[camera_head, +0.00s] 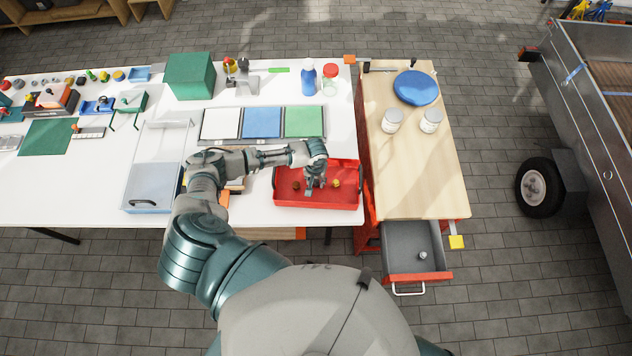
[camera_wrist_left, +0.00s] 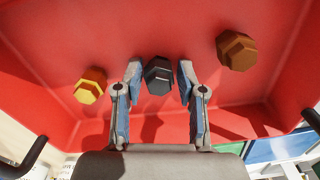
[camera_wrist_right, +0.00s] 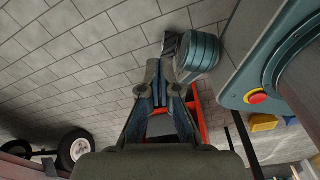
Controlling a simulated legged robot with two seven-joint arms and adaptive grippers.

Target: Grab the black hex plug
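The black hex plug (camera_wrist_left: 158,76) lies in the red tray (camera_head: 284,200), between a yellow hex plug (camera_wrist_left: 90,85) and a brown hex plug (camera_wrist_left: 237,50). My left gripper (camera_head: 316,186) reaches down into the tray. In the left wrist view its fingers (camera_wrist_left: 158,80) stand apart, one on each side of the black plug; contact is not clear. In the head view the gripper hides the black plug, while the brown plug (camera_head: 296,185) and yellow plug (camera_head: 336,183) show. My right gripper (camera_wrist_right: 163,95) is away from the tray, its fingers close together with a narrow gap.
The red tray's walls surround the left gripper; the tray also fills the left wrist view (camera_wrist_left: 60,30). White, blue and green panels (camera_head: 262,122) lie behind it. A wooden-topped cabinet (camera_head: 410,170) with an open drawer (camera_head: 410,250) stands to the right.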

